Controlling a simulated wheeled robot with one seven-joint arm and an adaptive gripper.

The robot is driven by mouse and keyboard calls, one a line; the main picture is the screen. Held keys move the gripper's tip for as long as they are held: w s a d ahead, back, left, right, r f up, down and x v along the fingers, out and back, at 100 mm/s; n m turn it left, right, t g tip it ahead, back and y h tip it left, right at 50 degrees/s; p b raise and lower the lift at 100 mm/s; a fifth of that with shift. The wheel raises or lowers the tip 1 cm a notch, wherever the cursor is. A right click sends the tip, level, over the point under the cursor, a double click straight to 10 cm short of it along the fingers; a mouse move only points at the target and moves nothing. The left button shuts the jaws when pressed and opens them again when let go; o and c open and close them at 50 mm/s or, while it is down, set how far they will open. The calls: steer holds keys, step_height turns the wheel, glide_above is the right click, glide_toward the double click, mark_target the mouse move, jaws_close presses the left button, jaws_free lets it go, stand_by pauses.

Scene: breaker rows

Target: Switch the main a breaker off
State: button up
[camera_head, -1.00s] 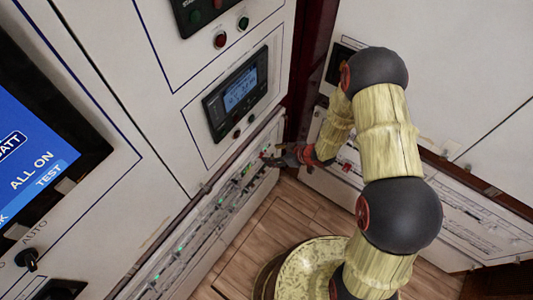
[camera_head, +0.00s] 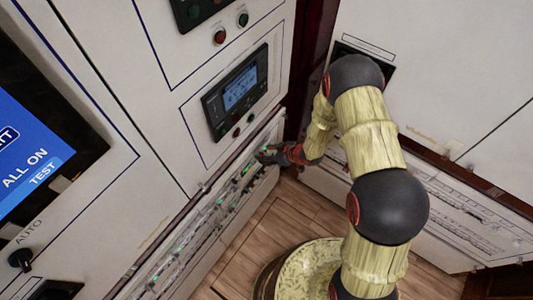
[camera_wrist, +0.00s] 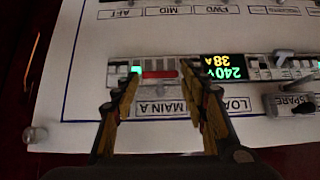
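The main A breaker (camera_wrist: 160,74) shows in the wrist view as a red bar in a pale strip, with a lit green lamp (camera_wrist: 136,69) at its left. Its MAIN A label (camera_wrist: 163,107) appears upside down below it. My gripper (camera_wrist: 158,82) is open, with one finger on each side of the red bar in the picture. I cannot tell whether the fingertips touch the panel. In the head view my gripper (camera_head: 265,154) is at the far end of the low breaker row (camera_head: 215,215), where the breaker itself is too small to make out.
A lit display (camera_wrist: 224,67) reading 240 V and 38 A sits right of the breaker, with more switches beyond. In the head view, a meter (camera_head: 238,92) is above the row and a big blue screen (camera_head: 30,150) is at left. A cabinet corner lies just beyond my gripper.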

steer(key=c, duration=0.8)
steer(key=shift+o, duration=0.2)
steer(key=shift+d+f, duration=0.1)
steer(key=shift+f, duration=0.05)
step_height(320, 180, down, 6)
steer(key=t+y+b, duration=0.7)
steer(key=y+b, duration=0.3)
steer(key=b, duration=1)
steer(key=shift+s+d+t, duration=0.3)
steer(key=shift+s, duration=0.05)
steer(key=shift+b, duration=0.3)
steer(key=o, duration=1.1)
steer(key=shift+o, duration=0.3)
